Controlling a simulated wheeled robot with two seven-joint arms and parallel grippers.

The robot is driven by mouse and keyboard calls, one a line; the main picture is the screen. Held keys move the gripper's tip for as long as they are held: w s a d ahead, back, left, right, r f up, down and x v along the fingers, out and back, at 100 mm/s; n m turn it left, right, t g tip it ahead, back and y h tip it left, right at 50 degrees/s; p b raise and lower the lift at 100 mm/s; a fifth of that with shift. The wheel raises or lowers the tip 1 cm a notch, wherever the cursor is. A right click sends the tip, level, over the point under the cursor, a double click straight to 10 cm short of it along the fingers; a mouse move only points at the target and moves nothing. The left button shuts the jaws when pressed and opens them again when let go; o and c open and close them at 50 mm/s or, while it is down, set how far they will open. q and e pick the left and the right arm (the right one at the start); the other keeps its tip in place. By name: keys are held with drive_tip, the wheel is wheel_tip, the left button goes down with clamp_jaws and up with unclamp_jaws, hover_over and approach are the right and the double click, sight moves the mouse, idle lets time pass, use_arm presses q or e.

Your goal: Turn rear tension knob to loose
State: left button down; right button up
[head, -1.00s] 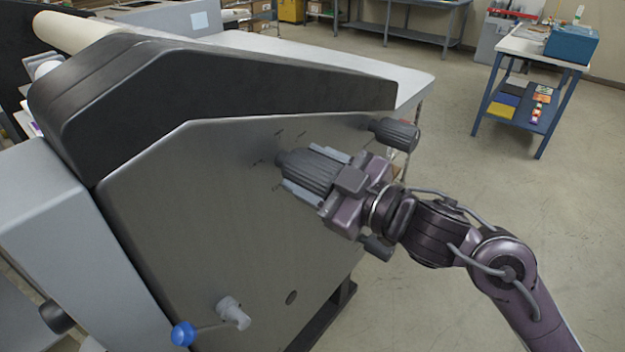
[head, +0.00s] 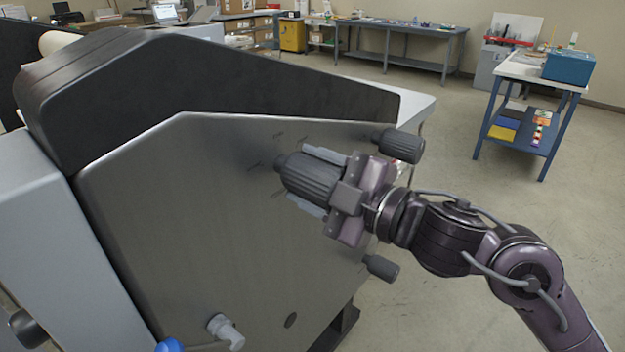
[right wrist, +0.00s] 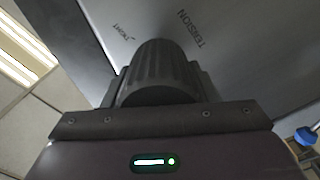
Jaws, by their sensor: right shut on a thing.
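The tension knob (head: 302,172) is a dark grey ribbed cylinder on the grey side panel of the laminator (head: 190,210). My right gripper (head: 313,180) is shut on it, with one light grey finger above the knob and one below. In the right wrist view, the ribbed knob (right wrist: 160,72) sits between the fingers, in front of the panel. The words TENSION (right wrist: 191,29) and TIGHT (right wrist: 123,31) are printed on the panel beyond it. Any pointer on the knob is not visible. My left gripper is not in view.
Another dark knob (head: 400,146) sticks out at the panel's upper right, close to my gripper. A smaller knob (head: 381,268) is below it. A blue-ended crank (head: 225,332) is low on the panel. A blue cart (head: 525,110) stands at right, with open floor before it.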

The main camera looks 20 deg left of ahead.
idle(0.3)
drive_tip(key=o, duration=1)
drive_tip(key=shift+c, duration=0.2)
drive_tip(key=shift+s+d+f, duration=0.1)
drive_tip(key=shift+d, duration=0.25)
drive_tip(key=b+v, duration=0.2)
drive_tip(key=v, duration=0.5)
